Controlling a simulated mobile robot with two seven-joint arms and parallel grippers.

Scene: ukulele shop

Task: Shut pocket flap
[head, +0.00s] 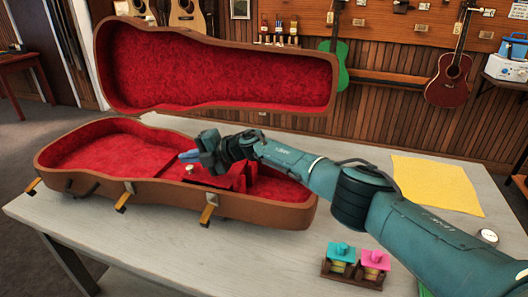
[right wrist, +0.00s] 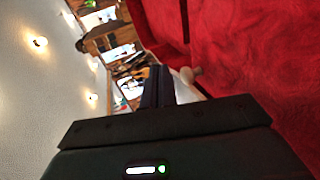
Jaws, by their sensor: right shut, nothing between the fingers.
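An open brown ukulele case (head: 262,211) with red plush lining lies on the table, its lid (head: 215,75) standing up behind. Inside, a red pocket (head: 222,181) sits towards the right half, and a red panel, apparently its flap (head: 240,176), stands raised there, partly behind my arm. A small pale knob (head: 189,168) shows at the pocket's left, and also in the right wrist view (right wrist: 190,74). My right gripper (head: 187,156) is shut and empty, just above and behind the knob. I cannot tell whether it touches anything. My left gripper is out of view.
The pale table (head: 165,250) has a yellow cloth (head: 437,185) at right and a small wooden rack (head: 352,270) with pink and teal pieces in front. My right arm reaches across the case's right end. Open latches hang at the case's front.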

